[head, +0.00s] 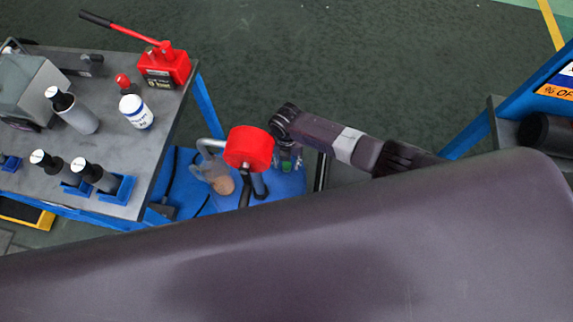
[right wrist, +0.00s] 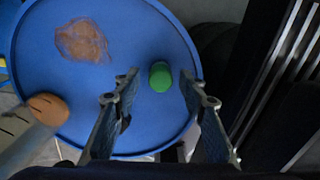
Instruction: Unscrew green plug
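The green plug (right wrist: 160,76) is a short round cap on the top of a round blue drum (right wrist: 98,62) in the right wrist view. The drum's blue top also shows in the head view (head: 285,186). My right gripper (right wrist: 160,92) is open, with one finger on each side of the plug in the picture. Gaps show between both fingers and the plug. I cannot tell how far the fingertips are above the drum top. In the head view, my right gripper (head: 288,160) points down over the drum, and its wrist hides most of it. My left gripper is not in view.
A red cylinder (head: 249,147) on a dark post stands close left of my right gripper. A brown patch (right wrist: 82,42) lies on the drum top. A grey bench (head: 150,150) with bottles and a red hand pump (head: 164,66) is at left. Blue framework (head: 470,135) stands at right.

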